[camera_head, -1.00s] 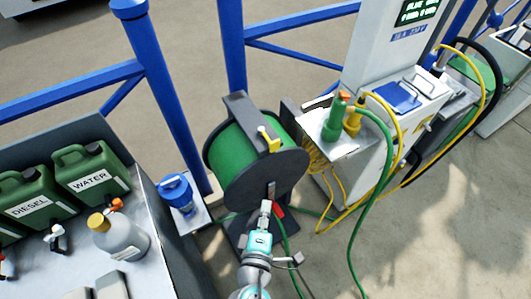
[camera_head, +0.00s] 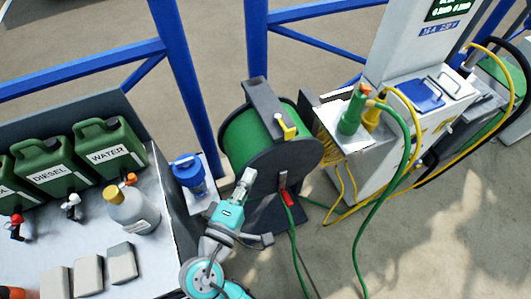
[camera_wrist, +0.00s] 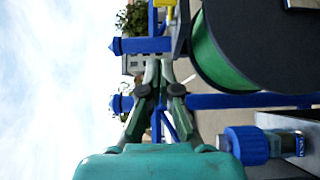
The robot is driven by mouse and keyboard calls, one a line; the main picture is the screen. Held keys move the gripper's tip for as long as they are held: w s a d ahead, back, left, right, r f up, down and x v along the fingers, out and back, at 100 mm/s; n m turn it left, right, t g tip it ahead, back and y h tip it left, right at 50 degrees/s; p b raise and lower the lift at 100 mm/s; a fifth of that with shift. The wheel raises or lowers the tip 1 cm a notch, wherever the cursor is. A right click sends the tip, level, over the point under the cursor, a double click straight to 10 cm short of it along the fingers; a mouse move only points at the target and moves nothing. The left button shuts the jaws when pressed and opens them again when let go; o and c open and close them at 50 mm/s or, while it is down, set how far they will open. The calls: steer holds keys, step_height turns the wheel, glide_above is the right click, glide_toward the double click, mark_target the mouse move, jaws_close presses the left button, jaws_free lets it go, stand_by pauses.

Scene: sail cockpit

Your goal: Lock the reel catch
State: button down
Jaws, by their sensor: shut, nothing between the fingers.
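The hose reel (camera_head: 292,158) has dark round flanges and a green drum, and stands upright on a dark frame. A yellow lever (camera_head: 287,128) sticks out at its upper right side. A red piece (camera_head: 287,197) sits on the lower front of the reel, where a green hose hangs down. I cannot tell which is the catch. My gripper (camera_head: 246,177) is shut and empty, in front of the left part of the reel's near flange and left of the red piece. In the wrist view my gripper (camera_wrist: 158,68) is shut, with the reel (camera_wrist: 222,60) to its right.
A blue-topped container (camera_head: 188,175) stands left of the reel. A grey bench (camera_head: 165,235) with green cans and a bottle (camera_head: 132,210) is at left. A white pedestal (camera_head: 385,155) with hoses is at right. Blue rails (camera_head: 186,70) run behind. Floor at lower right is clear.

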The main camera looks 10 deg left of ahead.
glide_toward(283, 123)
steer(key=a+r, duration=0.1)
steer(key=r, duration=0.1)
steer(key=w+d, duration=0.2)
steer(key=shift+w+d+f, duration=0.1)
steer(key=shift+d+f, duration=0.1)
steer(key=shift+d, duration=0.2)
steer(key=shift+d, duration=0.1)
steer(key=shift+d+n+y, duration=0.2)
steer(key=shift+n+y, duration=0.1)
steer(key=shift+y, duration=0.1)
